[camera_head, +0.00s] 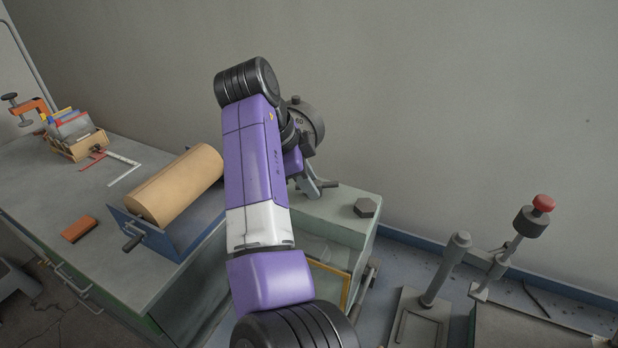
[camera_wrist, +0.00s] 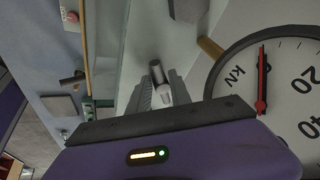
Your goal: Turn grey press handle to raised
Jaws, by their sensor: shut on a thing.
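The grey press handle (camera_wrist: 155,72) shows in the wrist view as a short round grey bar with a lighter lower part. It sits between the two grey fingers of my gripper (camera_wrist: 160,92), which is shut on it. In the head view my purple arm covers much of this spot. My gripper (camera_head: 307,184) shows there only in part, low over the pale green machine top (camera_head: 335,215). I cannot tell the handle's angle clearly. A round dial (camera_wrist: 290,90) marked kN, with a red needle pointing at zero, stands close beside the gripper. It shows in the head view too (camera_head: 305,122).
A dark hex piece (camera_head: 366,207) lies on the machine top. A blue tray with a tan roll (camera_head: 178,185) stands left on the bench. A red-knobbed lever (camera_head: 541,204) and a grey post (camera_head: 446,268) stand to the right. The wall is behind.

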